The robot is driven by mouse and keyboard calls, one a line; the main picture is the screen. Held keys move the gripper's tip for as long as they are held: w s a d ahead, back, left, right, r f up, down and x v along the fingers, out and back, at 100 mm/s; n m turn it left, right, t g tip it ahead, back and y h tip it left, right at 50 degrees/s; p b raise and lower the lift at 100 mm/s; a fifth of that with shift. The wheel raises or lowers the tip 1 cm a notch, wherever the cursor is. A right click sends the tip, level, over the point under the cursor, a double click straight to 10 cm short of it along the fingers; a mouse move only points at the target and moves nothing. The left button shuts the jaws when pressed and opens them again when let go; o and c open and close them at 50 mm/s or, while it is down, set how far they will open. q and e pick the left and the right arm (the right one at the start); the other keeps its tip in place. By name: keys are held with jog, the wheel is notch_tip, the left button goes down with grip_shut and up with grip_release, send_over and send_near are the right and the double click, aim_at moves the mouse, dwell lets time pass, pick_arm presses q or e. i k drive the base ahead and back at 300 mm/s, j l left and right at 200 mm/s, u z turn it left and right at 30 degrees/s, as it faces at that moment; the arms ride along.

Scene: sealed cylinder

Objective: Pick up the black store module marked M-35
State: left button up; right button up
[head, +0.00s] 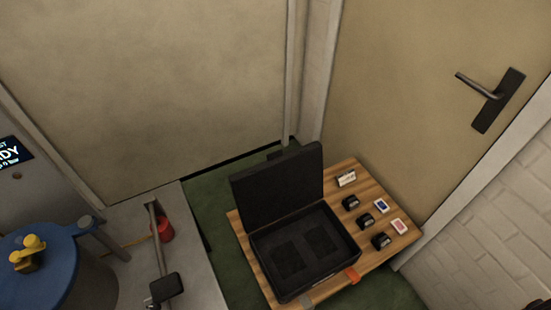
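Three small black modules stand in a row on the wooden table, right of an open black case (275,190). They are a far one (350,202), a middle one (366,220) and a near one (381,241). Each has small pale marks on it, too small to read, so I cannot tell which is M-35. The case's lid stands up, and its dark foam floor shows two recesses that look empty. Neither of my grippers can be made out in the head view.
The wooden table (376,187) also bears a white label (346,179), a blue card (381,205), a red-and-white card (398,226) and an orange latch (353,275). A door (420,110) stands behind.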

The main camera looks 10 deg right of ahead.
aim_at(366, 220)
jog(key=l+z, duration=0.4)
jog(key=i+l+z, duration=0.15)
jog(key=l+z, duration=0.3)
jog(key=l, duration=0.1)
